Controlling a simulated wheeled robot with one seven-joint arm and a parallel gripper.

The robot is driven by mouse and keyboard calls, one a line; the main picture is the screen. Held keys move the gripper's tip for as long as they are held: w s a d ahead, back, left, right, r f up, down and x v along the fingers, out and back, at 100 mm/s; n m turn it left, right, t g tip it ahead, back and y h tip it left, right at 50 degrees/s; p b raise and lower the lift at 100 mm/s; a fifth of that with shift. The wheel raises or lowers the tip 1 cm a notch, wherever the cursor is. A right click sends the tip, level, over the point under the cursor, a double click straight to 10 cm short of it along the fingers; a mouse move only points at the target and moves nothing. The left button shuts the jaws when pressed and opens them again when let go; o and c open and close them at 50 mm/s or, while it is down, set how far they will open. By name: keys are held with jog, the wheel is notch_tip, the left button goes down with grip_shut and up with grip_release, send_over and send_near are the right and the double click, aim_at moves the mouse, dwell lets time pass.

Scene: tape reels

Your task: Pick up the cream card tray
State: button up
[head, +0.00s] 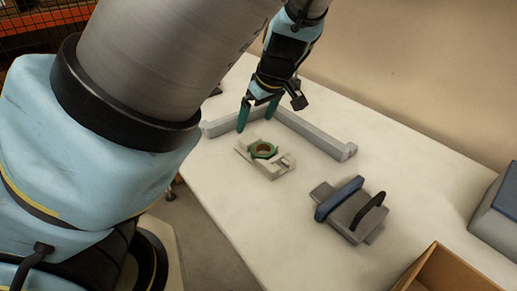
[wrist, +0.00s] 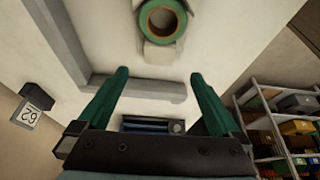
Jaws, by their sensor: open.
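The cream card tray (head: 284,168) lies on the white table in the head view. A green tape roll (head: 263,149) with a brown core sits on it and covers part of it. My gripper (head: 257,111) is open, with two teal fingers pointing down. It is above and a little behind the tray, apart from it. In the wrist view the open fingers (wrist: 159,76) have nothing held between them. The tray (wrist: 161,54) shows at the top there, partly cut off, with the tape roll (wrist: 162,19) on it.
A grey L-shaped rail (head: 318,136) stands behind the tray. A grey holder (head: 352,218) with blue and black upright parts is to the right. A cardboard box (head: 440,268) and a grey box (head: 497,222) are at the right edge. The table's front left is bare.

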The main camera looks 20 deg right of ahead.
aim_at(247, 136)
jog(key=x, duration=0.3)
jog(key=shift+w+x, duration=0.2)
jog(key=shift+x, duration=1.1)
jog(key=shift+w+x, duration=0.2)
jog(key=shift+x, duration=1.1)
jog(key=shift+r, duration=0.15)
grip_shut()
